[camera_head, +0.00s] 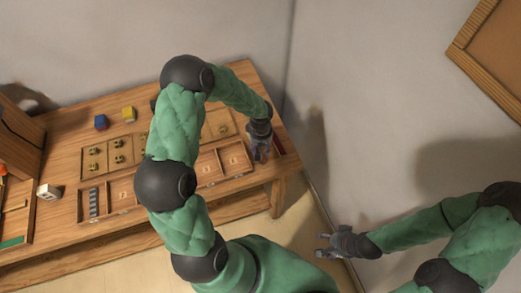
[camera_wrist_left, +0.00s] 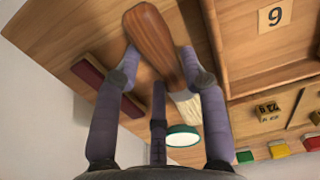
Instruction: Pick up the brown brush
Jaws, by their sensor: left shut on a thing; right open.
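In the left wrist view the brown brush (camera_wrist_left: 153,38) has a smooth wooden handle and pale bristles (camera_wrist_left: 188,107). My left gripper (camera_wrist_left: 162,65) is shut on the handle, with its purple-grey fingers on both sides of it. The wooden table surface shows behind the brush; I cannot tell whether the brush touches it. In the head view my left gripper (camera_head: 259,149) is over the right end of the table, and the brush cannot be made out there. My right gripper (camera_head: 325,243) is open and empty, off the table's front right side.
A compartmented wooden tray (camera_head: 122,207) with number cards lies on the table, partly hidden by my left arm. A dark red block (camera_wrist_left: 100,82) lies beside the gripper. Blue (camera_head: 101,121) and yellow (camera_head: 128,113) blocks stand behind; a white cube (camera_head: 48,191) stands left. Walls are close behind and right.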

